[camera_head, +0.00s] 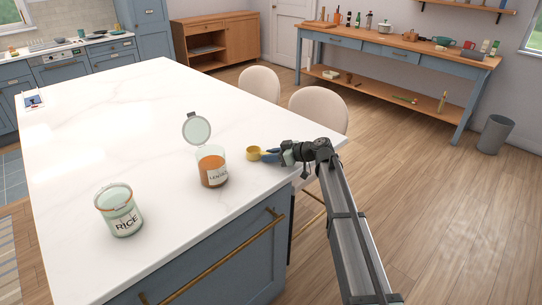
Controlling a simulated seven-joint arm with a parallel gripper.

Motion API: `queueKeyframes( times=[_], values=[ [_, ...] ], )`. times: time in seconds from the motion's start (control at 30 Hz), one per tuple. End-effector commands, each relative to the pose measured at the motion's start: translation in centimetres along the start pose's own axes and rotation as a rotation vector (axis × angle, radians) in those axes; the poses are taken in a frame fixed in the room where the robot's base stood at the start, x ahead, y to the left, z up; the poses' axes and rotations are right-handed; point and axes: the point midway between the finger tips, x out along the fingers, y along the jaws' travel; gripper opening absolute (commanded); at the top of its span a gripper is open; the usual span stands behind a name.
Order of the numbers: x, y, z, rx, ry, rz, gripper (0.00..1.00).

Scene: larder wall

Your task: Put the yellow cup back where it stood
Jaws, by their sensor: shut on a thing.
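A small yellow cup (253,153) is at the right part of the white island top, just left of my gripper. The cup's right side is partly hidden by the fingers.
Left of the cup stands a lentils jar (212,168) with its round lid (196,129) raised. A rice jar (119,211) stands further left. The white counter (120,120) is mostly clear behind them. Two chairs (318,108) stand along the far right side.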

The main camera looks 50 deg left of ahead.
Motion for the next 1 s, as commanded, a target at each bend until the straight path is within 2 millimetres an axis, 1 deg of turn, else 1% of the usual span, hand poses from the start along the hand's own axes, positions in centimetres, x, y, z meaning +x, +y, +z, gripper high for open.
queueKeyframes(
  times=[0.03,0.2,0.3,0.6,0.67,0.77,1.0],
  values=[
    [0.0,0.0,0.1,0.000,0.000,0.000,0.29],
    [0.0,0.0,0.0,0.000,0.000,0.000,0.45],
    [0.0,0.0,0.0,0.000,0.000,0.000,0.52],
    [-0.1,0.0,-0.3,0.000,0.000,0.000,0.52],
    [-0.7,0.0,-0.2,0.000,0.000,0.001,0.52],
    [-2.0,0.0,-0.1,0.001,0.000,0.003,0.52],
    [-6.5,-0.1,-0.2,0.000,0.001,0.002,0.52]
  ],
)
